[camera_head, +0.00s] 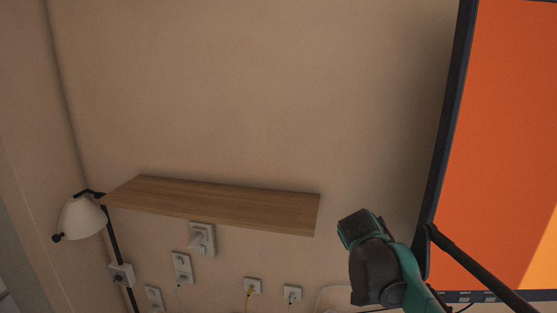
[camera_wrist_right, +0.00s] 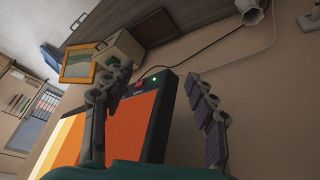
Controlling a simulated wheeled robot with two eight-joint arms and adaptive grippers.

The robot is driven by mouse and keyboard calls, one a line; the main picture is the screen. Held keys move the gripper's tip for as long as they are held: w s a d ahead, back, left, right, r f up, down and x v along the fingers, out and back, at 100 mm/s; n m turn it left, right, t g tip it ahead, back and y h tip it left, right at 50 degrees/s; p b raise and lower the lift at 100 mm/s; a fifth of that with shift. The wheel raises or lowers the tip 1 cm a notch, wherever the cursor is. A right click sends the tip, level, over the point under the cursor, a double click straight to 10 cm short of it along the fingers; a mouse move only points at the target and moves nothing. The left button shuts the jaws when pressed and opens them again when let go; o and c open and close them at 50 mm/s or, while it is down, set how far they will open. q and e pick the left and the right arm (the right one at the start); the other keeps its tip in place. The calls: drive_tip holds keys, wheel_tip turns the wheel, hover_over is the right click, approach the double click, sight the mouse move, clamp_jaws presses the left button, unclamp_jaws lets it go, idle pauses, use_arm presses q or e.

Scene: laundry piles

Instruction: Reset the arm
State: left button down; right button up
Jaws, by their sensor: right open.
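My right gripper (camera_wrist_right: 157,78) shows in the right wrist view with its two dark, jointed fingers spread wide apart. It is open, and nothing is held between the fingers. In the head view a teal and black part of my arm (camera_head: 382,262) rises from the bottom right in front of the wall; no gripper fingers show there. My left gripper is in neither view.
A large orange screen (camera_head: 505,150) stands at the right; the screen also shows behind the fingers (camera_wrist_right: 125,128). A wooden shelf (camera_head: 220,203) is on the wall, with a white lamp (camera_head: 80,218) left of it and several sockets below. A yellow frame (camera_wrist_right: 77,62) shows at upper left.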

use_arm(q)
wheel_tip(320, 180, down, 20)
drive_tip(key=b, duration=1.7)
use_arm(e)
drive_tip(key=s+a+f+n+t+y, duration=0.1)
drive_tip(key=s+a+f+n+y, duration=0.1)
drive_tip(key=f, duration=0.8)
drive_tip(key=s+a+f+n+t+y, duration=0.1)
drive_tip(key=s+a+f+n+t, duration=0.1)
drive_tip(key=s+a+f+n, duration=0.2)
drive_tip(key=s+a+f+n+t+y, duration=0.2)
drive_tip(key=s+f+n, duration=0.3)
drive_tip(key=f, duration=1.3)
drive_tip(key=shift+s+a+f+n+y, duration=0.25)
drive_tip(key=shift+s+a, duration=0.3)
drive_tip(key=shift+s, duration=0.65)
